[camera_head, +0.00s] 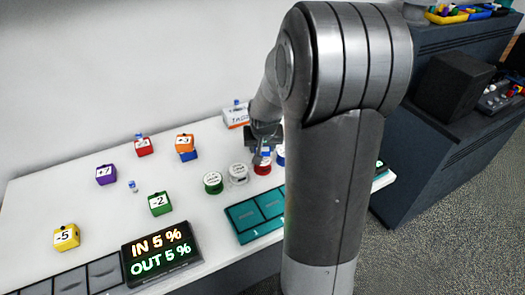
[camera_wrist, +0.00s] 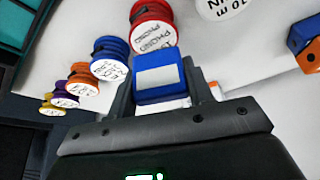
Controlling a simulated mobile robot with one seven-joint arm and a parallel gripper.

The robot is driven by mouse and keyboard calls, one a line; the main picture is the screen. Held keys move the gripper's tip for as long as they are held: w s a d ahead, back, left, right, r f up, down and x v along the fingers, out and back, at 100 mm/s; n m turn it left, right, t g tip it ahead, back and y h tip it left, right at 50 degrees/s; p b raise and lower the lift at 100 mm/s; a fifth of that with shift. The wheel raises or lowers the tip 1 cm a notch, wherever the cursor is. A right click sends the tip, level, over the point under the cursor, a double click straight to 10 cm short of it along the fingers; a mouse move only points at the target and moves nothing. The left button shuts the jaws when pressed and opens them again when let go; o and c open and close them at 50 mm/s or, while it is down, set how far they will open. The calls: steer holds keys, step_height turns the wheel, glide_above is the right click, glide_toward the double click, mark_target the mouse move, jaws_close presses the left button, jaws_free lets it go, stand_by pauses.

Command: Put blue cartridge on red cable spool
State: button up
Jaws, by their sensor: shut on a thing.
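My gripper (camera_head: 265,143) is shut on the blue cartridge (camera_wrist: 160,80), a blue block with a pale label, which sits between the two fingers in the wrist view. The red cable spool (camera_head: 263,168) has a white top and stands in the row of spools on the white table. My gripper is above or just behind it in the head view. In the wrist view the red spool (camera_wrist: 152,14) lies just beyond the cartridge, whose far end is close to the spool's lettered white face. I cannot tell if they touch.
A white spool (camera_head: 238,173) and a green spool (camera_head: 213,182) stand left of the red one; a blue spool (camera_head: 281,155) stands right. Teal trays (camera_head: 245,217) and a display (camera_head: 160,251) lie in front. Several numbered blocks, including a green one (camera_head: 160,204), are at left.

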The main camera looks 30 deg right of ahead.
steer(key=shift+f, duration=0.9)
steer(key=shift+f, duration=0.15)
steer(key=o, duration=1)
steer(key=shift+c, duration=0.2)
steer(key=v, duration=1.2)
steer(key=s+a+r+n+y, duration=0.1)
steer(key=s+a+r+n, duration=0.1)
steer(key=s+a+r, duration=0.2)
steer(key=s+a+r+n+t, duration=0.1)
steer(key=s+a+r, duration=0.3)
steer(key=s+a, duration=0.6)
steer(key=s+n, duration=0.1)
steer(key=s, duration=0.4)
steer(key=shift+t+y, duration=0.3)
steer(key=shift+y, duration=0.1)
steer(key=shift+s, duration=0.1)
